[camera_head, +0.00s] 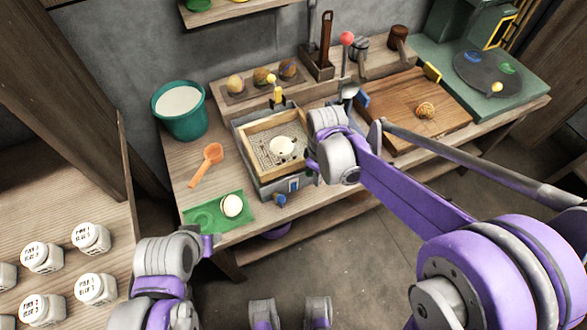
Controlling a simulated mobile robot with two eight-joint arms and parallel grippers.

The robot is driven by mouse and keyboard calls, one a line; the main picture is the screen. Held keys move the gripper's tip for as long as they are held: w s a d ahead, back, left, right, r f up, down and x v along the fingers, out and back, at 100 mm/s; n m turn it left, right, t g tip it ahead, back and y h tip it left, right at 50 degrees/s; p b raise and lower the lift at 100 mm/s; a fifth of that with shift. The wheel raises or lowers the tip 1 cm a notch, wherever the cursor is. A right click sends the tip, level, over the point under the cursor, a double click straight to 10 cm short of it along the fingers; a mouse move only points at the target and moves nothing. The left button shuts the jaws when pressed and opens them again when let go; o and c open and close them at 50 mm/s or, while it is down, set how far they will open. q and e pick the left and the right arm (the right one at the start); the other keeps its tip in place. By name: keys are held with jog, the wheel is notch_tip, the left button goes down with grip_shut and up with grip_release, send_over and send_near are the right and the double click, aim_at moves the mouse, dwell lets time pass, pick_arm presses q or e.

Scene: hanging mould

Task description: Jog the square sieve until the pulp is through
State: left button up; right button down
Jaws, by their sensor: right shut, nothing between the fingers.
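The square sieve (251,163) has a wooden frame and a speckled mesh. It sits on a grey box-like base (270,190) on the bench. A pale lump of pulp (281,146) lies on the mesh right of centre, with dark specks around it. My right gripper (313,158) is at the sieve's right side, shut and empty; its arm hides part of that edge, and I cannot tell whether it touches the frame. My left gripper (209,245) is low at the left, near the bench's front edge; its fingers are too hidden to read.
A green mat (203,216) with a pale round piece (232,205) lies in front. A wooden board (392,117) is at right. Several white jars (92,237) fill the left table.

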jog(key=w, duration=0.1)
jog(key=w+a, duration=0.1)
jog(key=w, duration=0.2)
jog(key=shift+w+a, duration=0.35)
jog(key=s, duration=0.1)
jog(key=s+d, duration=0.1)
jog(key=s, duration=0.3)
jog(key=shift+d, duration=0.4)
jog(key=w, duration=0.1)
jog(key=w+a, duration=0.1)
jog(key=w, duration=0.3)
jog(key=shift+a, duration=0.4)
jog(key=s, duration=0.1)
jog(key=s+d, duration=0.1)
jog(key=s, duration=0.3)
jog(key=shift+d+b, duration=0.35)
jog(key=shift+d, duration=0.05)
